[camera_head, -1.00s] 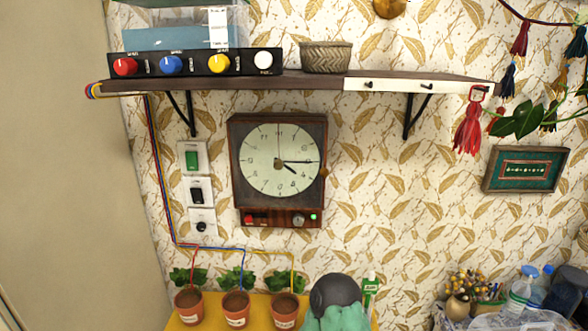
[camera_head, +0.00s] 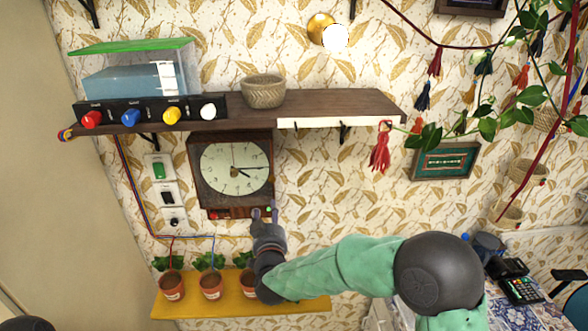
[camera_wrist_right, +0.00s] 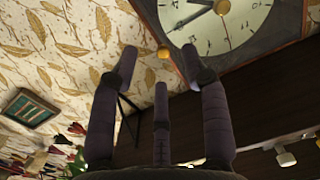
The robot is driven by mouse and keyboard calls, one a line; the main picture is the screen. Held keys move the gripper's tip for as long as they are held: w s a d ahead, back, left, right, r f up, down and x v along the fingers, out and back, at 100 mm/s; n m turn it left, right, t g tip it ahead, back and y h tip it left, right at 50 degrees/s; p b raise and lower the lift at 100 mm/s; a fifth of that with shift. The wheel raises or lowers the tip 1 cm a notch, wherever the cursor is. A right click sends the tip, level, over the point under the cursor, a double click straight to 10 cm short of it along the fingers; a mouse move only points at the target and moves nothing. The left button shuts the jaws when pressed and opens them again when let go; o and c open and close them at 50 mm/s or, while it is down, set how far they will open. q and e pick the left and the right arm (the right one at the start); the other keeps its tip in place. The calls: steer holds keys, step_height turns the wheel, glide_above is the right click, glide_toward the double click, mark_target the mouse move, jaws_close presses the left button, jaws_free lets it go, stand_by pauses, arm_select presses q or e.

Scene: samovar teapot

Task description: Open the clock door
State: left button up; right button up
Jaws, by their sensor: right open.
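The clock (camera_head: 235,168) hangs on the wall under the shelf, with a dark square frame and a pale round dial. Its door looks shut. A small brass knob (camera_wrist_right: 164,53) shows at the door's edge in the wrist view, and the dial (camera_wrist_right: 215,25) shows upside down beside it. My right gripper (camera_head: 265,212) is just below the clock's lower right corner, fingers pointing up. In the wrist view my right gripper (camera_wrist_right: 160,72) is open and empty; the knob appears between its fingertips, and I cannot tell the gap in depth. My left gripper is out of view.
A wooden shelf (camera_head: 340,105) juts out above the clock, bearing a knob panel (camera_head: 150,110) and a woven basket (camera_head: 263,91). Switches (camera_head: 160,170) are left of the clock. Potted plants (camera_head: 210,285) stand on a yellow ledge (camera_head: 310,304) below.

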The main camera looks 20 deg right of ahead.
mark_target(272, 181)
steer(key=shift+m+h, duration=0.3)
steer(key=shift+h, duration=0.2)
steer(key=w+d+r, duration=0.1)
steer(key=w, duration=0.2)
steer(key=w+d+r+p, duration=0.1)
steer(key=w+d, duration=0.1)
steer(key=w, duration=0.1)
steer(key=w+d+r, duration=0.1)
steer(key=w, duration=0.3)
steer(key=shift+d+r, duration=0.15)
steer(key=shift+c, duration=0.2)
steer(key=shift+s, duration=0.1)
jaws_close()
